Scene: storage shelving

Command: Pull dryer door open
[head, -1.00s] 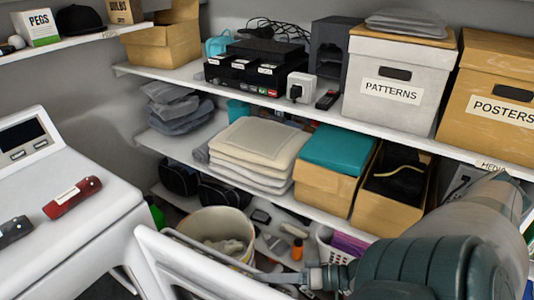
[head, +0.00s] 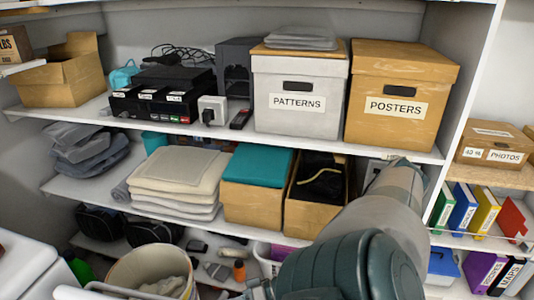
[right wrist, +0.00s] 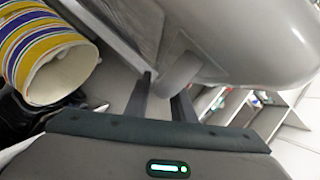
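The white dryer (head: 25,268) is cut off at the lower left of the head view. A pale curved edge (head: 110,289), apparently the dryer door's rim, shows at the bottom of that view, in front of the bucket; most of the door is out of frame. My right arm reaches in from the lower right, and its gripper is mostly below the frame. In the right wrist view my right gripper (right wrist: 165,84) has its two dark fingers apart, with a grey rounded surface beyond them. I cannot tell whether they touch it. My left gripper is not in view.
A bucket (head: 150,268) stands beside the dryer; its striped side shows in the right wrist view (right wrist: 40,50). Shelves ahead hold a patterns box (head: 298,95), a posters box (head: 400,92) and folded towels (head: 178,182). Binders (head: 465,208) stand at the far right.

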